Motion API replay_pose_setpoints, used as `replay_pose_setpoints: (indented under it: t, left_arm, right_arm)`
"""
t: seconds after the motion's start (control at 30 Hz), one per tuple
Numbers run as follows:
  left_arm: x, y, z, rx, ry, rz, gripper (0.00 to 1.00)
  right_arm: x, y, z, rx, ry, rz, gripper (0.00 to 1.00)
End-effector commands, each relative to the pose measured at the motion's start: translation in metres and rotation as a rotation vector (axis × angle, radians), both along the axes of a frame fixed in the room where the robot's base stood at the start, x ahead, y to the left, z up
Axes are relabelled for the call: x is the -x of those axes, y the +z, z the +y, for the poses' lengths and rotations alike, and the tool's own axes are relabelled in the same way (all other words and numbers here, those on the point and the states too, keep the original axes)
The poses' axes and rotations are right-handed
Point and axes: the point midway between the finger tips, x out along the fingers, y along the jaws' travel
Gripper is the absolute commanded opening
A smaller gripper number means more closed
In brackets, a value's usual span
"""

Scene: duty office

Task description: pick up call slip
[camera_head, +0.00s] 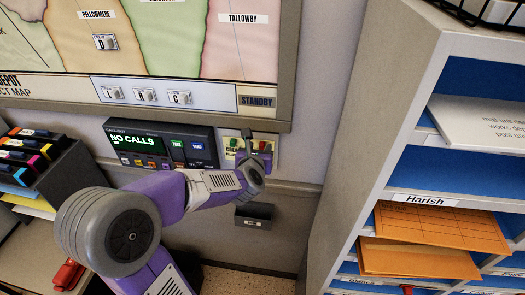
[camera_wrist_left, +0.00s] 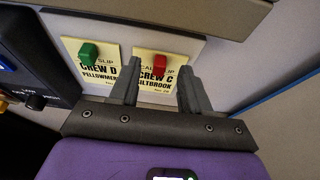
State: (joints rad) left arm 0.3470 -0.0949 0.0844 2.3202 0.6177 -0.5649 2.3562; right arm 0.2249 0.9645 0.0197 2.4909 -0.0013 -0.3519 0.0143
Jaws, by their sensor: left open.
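Two pale yellow call slips hang side by side on the wall. The left slip reads Crew D, Pellowmere (camera_wrist_left: 92,73), and has a green clip or pin at its top. The right slip, partly hidden, reads Crew C and what looks like Siltbrook (camera_wrist_left: 158,70), and has a red one. In the head view the Crew D slip (camera_head: 231,154) shows left of my left gripper (camera_head: 257,142). In the wrist view my left gripper (camera_wrist_left: 159,75) is open, its fingers on either side of the Crew C slip's lower part. Contact cannot be told. My right gripper is out of view.
A call-out panel (camera_head: 160,144) showing "NO CALLS" is left of the slips. The map board (camera_head: 285,105) overhangs above. A small dark wall tray (camera_head: 253,216) is below. A shelf unit (camera_head: 345,150) with orange envelopes (camera_head: 440,226) stands on the right.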

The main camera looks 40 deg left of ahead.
Motion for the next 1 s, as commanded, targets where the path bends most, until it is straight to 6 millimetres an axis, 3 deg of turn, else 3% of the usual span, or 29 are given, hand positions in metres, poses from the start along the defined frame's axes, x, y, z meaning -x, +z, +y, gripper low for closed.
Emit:
replay_pose_setpoints:
  t: [0.2, 0.47, 0.77, 1.0]
  left_arm:
    - [-0.019, -0.008, 0.01, 0.0, 0.0, 0.001, 0.47]
    - [-0.021, -0.009, 0.011, -0.001, 0.0, 0.0, 0.47]
    - [-0.021, -0.009, 0.011, 0.0, -0.001, 0.001, 0.02]
    - [-0.021, -0.009, 0.011, -0.001, -0.001, 0.0, 0.0]
  right_arm:
    - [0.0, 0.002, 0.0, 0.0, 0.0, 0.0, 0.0]
    - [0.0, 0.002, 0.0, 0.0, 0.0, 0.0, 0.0]
    - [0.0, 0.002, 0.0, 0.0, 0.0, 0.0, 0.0]
    - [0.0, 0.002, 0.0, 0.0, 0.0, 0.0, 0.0]
